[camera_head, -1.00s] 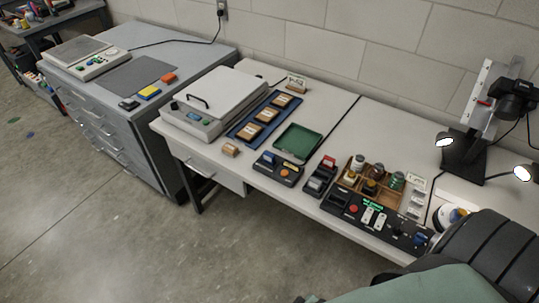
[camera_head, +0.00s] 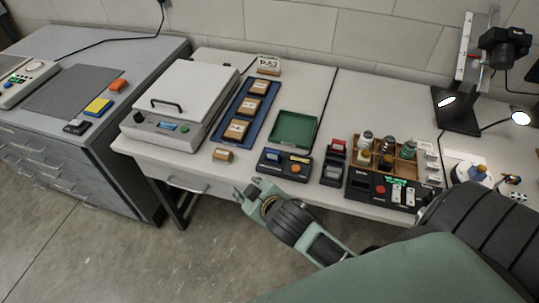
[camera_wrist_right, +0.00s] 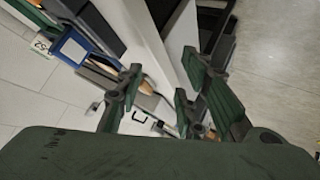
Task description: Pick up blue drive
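A small blue drive (camera_head: 273,155) sits in the left part of a black dock (camera_head: 285,168) with an orange button, near the front edge of the white table. My right gripper (camera_head: 246,188) reaches in from the lower right, in front of the table edge, to the lower left of the dock and apart from it. In the right wrist view its fingers (camera_wrist_right: 160,64) are spread with nothing between them. I cannot pick out the blue drive in that view. My left gripper is not in view.
A wooden block (camera_head: 222,155) lies left of the dock. A blue tray (camera_head: 220,136) with wooden pieces, a green tray (camera_head: 295,128) and a lidded device (camera_head: 160,133) stand behind. A red-topped dock (camera_head: 333,168) and a black control panel (camera_head: 372,190) stand right.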

